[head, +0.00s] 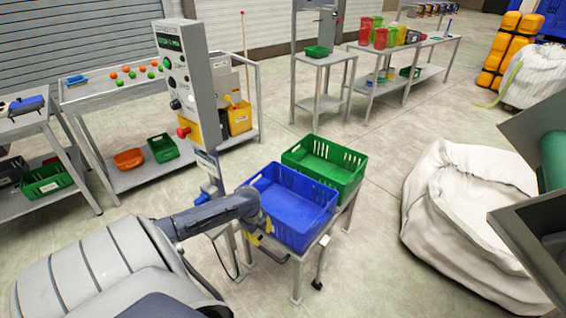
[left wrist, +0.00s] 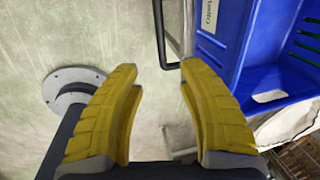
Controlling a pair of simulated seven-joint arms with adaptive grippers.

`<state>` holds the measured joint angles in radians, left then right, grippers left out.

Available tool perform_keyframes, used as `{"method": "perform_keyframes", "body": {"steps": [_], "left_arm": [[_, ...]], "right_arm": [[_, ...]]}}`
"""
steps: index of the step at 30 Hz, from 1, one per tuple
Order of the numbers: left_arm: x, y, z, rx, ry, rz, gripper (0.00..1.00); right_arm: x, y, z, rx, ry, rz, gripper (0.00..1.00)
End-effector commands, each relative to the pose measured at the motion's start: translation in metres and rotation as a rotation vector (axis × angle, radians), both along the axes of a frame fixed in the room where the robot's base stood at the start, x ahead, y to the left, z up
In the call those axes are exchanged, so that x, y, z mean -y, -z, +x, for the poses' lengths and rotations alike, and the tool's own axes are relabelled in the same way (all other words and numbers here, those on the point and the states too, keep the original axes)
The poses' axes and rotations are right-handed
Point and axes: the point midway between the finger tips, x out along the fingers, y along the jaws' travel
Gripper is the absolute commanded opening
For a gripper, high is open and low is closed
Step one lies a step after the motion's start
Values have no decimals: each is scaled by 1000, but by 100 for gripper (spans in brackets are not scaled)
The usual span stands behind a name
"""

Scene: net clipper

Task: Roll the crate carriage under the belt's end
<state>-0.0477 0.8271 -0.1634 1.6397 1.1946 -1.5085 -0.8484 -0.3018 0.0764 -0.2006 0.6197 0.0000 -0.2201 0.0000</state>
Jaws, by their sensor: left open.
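The crate carriage (head: 297,280) is a grey metal frame on castors, standing mid-floor. It bears a blue crate (head: 312,228) in front and a green crate (head: 348,186) behind; both look empty. The belt's end (head: 553,158), a green belt in a grey housing, juts in at the right edge, well away from the carriage. My left gripper (head: 260,238) is at the carriage's near left side, beside the blue crate. In the left wrist view its yellow fingers (left wrist: 158,76) are apart and empty. A dark bar handle (left wrist: 163,40) lies just beyond the fingertips. My right gripper is out of view.
A control post (head: 188,85) stands close behind my left arm. A large white sack (head: 465,205) lies on the floor between the carriage and the belt's end. Metal tables with bins stand at left and back. The floor right of the carriage is clear up to the sack.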

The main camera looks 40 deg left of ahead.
Motion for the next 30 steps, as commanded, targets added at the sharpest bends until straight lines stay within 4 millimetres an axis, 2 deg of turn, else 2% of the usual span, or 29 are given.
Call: {"method": "perform_keyframes", "body": {"steps": [5, 18, 30], "left_arm": [[1, 11, 3, -2, 6, -3, 40], [0, 84, 16, -3, 4, -3, 40], [-2, 139, 27, -1, 2, -2, 40]], "right_arm": [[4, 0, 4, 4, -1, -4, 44], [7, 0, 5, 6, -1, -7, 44], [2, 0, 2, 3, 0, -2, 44]]}}
